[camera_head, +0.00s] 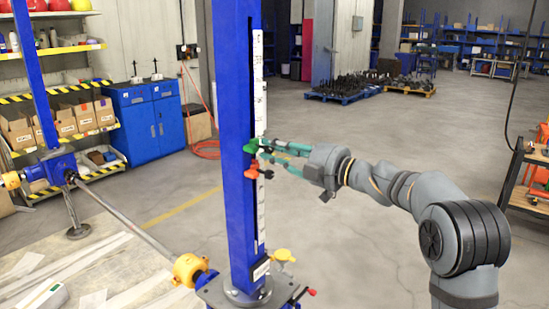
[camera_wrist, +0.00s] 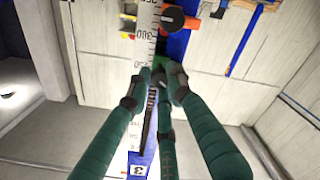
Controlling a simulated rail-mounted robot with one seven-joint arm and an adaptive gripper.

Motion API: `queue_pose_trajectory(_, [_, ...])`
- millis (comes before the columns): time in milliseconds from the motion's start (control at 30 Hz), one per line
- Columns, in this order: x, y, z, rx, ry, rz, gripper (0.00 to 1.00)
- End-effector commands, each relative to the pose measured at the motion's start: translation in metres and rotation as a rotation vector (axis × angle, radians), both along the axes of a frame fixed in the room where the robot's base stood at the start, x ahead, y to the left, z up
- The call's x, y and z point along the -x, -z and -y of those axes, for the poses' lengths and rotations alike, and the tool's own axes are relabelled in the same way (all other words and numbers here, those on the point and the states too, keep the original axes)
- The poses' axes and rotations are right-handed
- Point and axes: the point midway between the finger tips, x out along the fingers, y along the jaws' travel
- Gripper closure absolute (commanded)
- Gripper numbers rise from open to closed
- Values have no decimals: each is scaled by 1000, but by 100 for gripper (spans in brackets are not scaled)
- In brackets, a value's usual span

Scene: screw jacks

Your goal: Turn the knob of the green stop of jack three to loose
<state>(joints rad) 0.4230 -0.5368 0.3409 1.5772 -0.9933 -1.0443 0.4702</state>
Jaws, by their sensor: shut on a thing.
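The jack's tall blue column (camera_head: 238,80) stands upright at the centre of the head view, with a white scale (camera_head: 259,85) beside it. The green stop (camera_head: 251,146) sits on the column, above the red-orange stop (camera_head: 251,173). My gripper (camera_head: 265,148) reaches in from the right at the green stop's height. In the wrist view, my gripper's teal fingers (camera_wrist: 160,80) close around the small dark knob of the green stop (camera_wrist: 153,65). The fingertips hide most of it, so its angle is unclear. A plate marked 3 (camera_wrist: 138,170) shows at the bottom.
The red-orange stop's dark knob (camera_wrist: 172,18) is close to the fingertips in the wrist view. A yellow part (camera_head: 283,256) is at the column's foot. A second blue column (camera_head: 32,80) with a rod and yellow collar (camera_head: 188,268) is left.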

Motion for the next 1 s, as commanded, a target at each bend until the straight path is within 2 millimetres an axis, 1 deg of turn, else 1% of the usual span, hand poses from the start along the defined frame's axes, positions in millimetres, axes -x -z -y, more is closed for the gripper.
queue_pose_trajectory(100, [2, 0, -3, 32, -6, 52, 100])
queue_pose_trajectory(300, [2, -1, -3, 65, -6, 97, 100])
queue_pose_trajectory(800, [2, 0, -3, 77, -9, 109, 100])
queue_pose_trajectory(833, [2, 0, -3, 77, -9, 109, 79])
queue_pose_trajectory(1000, [2, 0, -3, 77, -8, 108, 69])
